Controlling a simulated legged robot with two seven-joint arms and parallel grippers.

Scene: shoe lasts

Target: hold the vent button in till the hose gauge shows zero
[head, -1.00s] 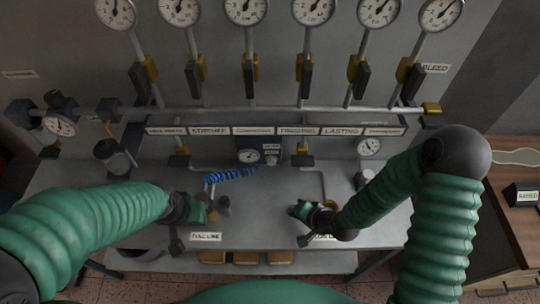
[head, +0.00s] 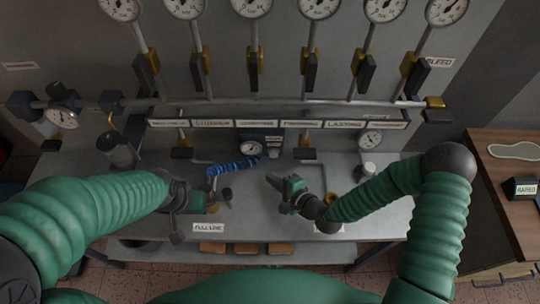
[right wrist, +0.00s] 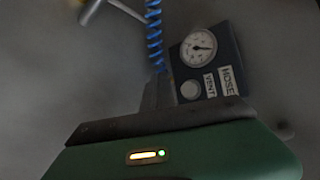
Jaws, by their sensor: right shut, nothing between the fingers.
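The hose gauge (head: 251,148) is a round white dial on a dark block at the back of the bench. In the right wrist view the dial (right wrist: 198,47) has a dark needle pointing right; its figures are too small to read. The pale round vent button (right wrist: 190,90) sits below the dial, beside the VENT and HOSE labels. A coiled blue hose (head: 235,167) runs left from the block. My right gripper (head: 271,181) is shut and empty, in front of the block and apart from the button. My left gripper (head: 208,203) is by the hose's left end; its jaws are unclear.
Several large gauges with dark-handled valves line the back panel above a horizontal pipe (head: 290,103). A dark knob (head: 227,194) stands beside my left gripper. The bench's middle front (head: 260,215) is clear.

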